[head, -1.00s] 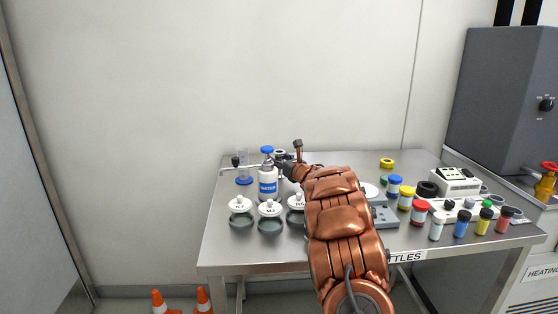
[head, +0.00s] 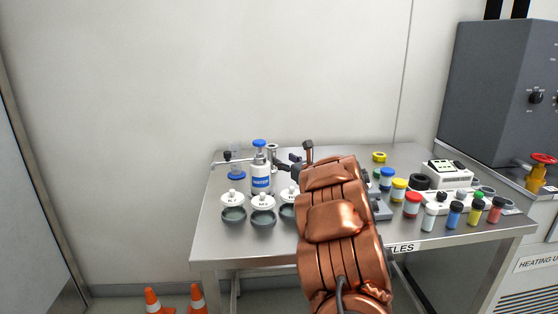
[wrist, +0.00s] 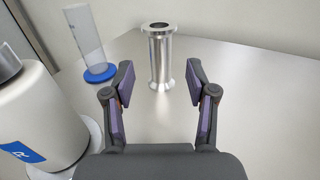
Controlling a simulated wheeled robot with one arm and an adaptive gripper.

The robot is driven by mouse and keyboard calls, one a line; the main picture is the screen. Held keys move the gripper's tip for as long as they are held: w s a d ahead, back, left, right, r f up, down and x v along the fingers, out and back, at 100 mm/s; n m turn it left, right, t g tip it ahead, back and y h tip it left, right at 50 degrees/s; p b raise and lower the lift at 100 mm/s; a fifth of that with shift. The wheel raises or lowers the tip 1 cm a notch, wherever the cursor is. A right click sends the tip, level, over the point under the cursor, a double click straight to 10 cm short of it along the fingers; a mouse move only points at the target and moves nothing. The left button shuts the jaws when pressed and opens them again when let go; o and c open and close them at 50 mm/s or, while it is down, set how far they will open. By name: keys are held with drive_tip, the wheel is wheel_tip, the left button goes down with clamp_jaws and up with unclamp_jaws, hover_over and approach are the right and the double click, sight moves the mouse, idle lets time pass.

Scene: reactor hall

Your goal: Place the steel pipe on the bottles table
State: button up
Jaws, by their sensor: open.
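The steel pipe (wrist: 159,60) is a short, shiny flanged tube. In the wrist view it stands upright on the steel bottles table (wrist: 245,85), just beyond my fingertips and centred between them. My gripper (wrist: 161,82) is open and empty, with a gap on both sides of the pipe. In the head view the pipe (head: 272,152) shows partly behind the blue-capped white bottle. There my gripper (head: 284,165) is at the pipe's right, and the fingers are hard to make out. The table (head: 225,250) carries a sign partly hidden by my arm.
The white bottle (head: 261,178) and a clear cylinder with a blue base (wrist: 98,72) stand left of the pipe. Several coloured-cap vials (head: 455,215) fill the right. Orange cones (head: 153,302) stand on the floor below.

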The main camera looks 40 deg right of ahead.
drive_tip(key=shift+s+a, duration=0.15)
drive_tip(key=shift+s, duration=0.6)
drive_tip(key=shift+s+a, duration=0.15)
drive_tip(key=shift+s, duration=0.6)
